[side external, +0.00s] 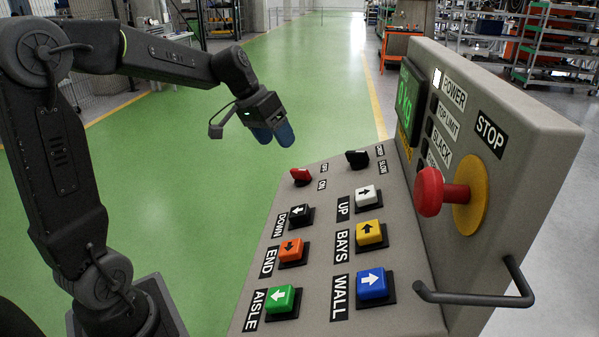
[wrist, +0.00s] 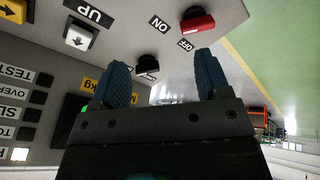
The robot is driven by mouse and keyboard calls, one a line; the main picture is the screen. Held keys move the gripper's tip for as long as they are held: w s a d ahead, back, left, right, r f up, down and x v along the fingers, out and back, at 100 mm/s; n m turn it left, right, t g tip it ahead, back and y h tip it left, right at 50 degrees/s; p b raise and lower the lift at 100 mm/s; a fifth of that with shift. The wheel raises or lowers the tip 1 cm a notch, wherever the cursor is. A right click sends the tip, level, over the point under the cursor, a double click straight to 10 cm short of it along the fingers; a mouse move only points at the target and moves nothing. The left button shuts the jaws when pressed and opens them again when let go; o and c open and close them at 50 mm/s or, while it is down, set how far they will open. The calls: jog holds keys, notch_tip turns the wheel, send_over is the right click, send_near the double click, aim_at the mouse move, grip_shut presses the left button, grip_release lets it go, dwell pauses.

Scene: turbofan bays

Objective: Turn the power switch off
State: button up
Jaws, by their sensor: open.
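The power switch is a red rotary knob (side external: 301,176) on the sloped panel face, beside small OFF and ON labels; I cannot tell for sure which label it points at. In the wrist view the red knob (wrist: 197,22) is at the top, beyond the right fingertip. The POWER lamp (side external: 437,79) glows white on the upright panel. My gripper (side external: 273,136), with blue fingers, is above and behind the red knob, apart from it. In the wrist view my gripper (wrist: 160,58) is open and empty, its fingers spread.
A black knob (side external: 357,158) sits right of the red one. Several arrow buttons, including a black one (side external: 299,215) and a white one (side external: 367,195), lie nearer. A red mushroom STOP button (side external: 430,192) juts from the upright panel. The air around my gripper is clear.

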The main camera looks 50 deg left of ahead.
aim_at(298, 169)
jog(key=o, duration=0.4)
jog(key=shift+n+h, duration=0.3)
jog(key=w+a, duration=0.1)
jog(key=a, duration=0.1)
jog(key=w+a+f, duration=0.1)
jog(key=a, duration=0.2)
jog(key=w+a+f, duration=0.1)
jog(key=w+a, duration=0.1)
jog(key=shift+a+f, duration=0.15)
jog(key=shift+f, duration=0.1)
jog(key=shift+c, duration=0.2)
jog(key=shift+t, duration=0.3)
jog(key=x, duration=1.3)
jog(key=shift+w+f, duration=0.1)
jog(key=shift+f, duration=0.15)
jog(key=c, duration=0.9)
